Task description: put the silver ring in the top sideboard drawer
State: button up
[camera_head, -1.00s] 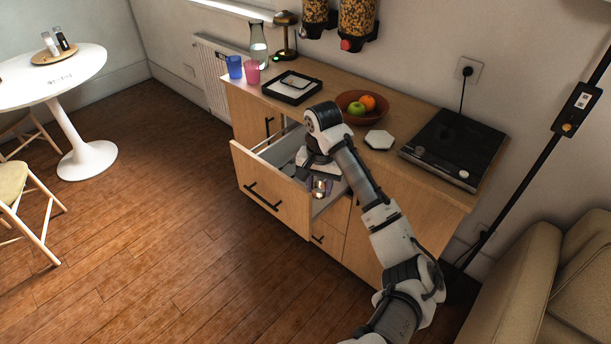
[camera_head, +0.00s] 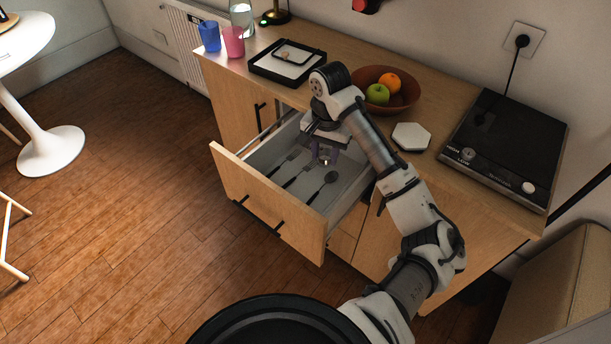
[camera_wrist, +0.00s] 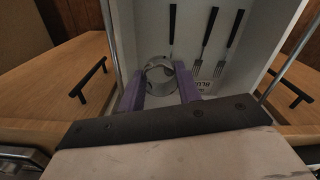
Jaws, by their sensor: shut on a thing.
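The silver ring (camera_wrist: 158,76) is between the two purple fingers of my gripper (camera_wrist: 160,90) in the wrist view. My gripper is shut on it. In the head view my gripper (camera_head: 324,157) points down over the right part of the open top sideboard drawer (camera_head: 262,206), and the ring is small and partly hidden there. The wrist view shows the white drawer floor beyond the ring. How far the ring is above that floor, I cannot tell.
Several pieces of dark-handled cutlery lie in the drawer, including a spoon (camera_head: 322,187) and a fork (camera_wrist: 206,45). Floor before the drawer is clear.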

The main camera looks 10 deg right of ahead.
jog(key=f, duration=0.5)
jog(key=f+b, duration=0.1)
jog(key=f, duration=0.4)
jog(key=f+b, duration=0.1)
jog(key=f, duration=0.4)
jog(key=shift+w, duration=0.35)
jog(key=w+d+p, duration=0.1)
jog(key=w+d, duration=0.1)
jog(key=d, duration=0.1)
jog(key=shift+w, duration=0.15)
jog(key=shift+w+d+f, duration=0.1)
jog(key=shift+f, duration=0.6)
jog(key=shift+f, duration=0.1)
jog(key=shift+f, duration=0.5)
jog(key=o, duration=0.9)
jog(key=shift+o, duration=0.2)
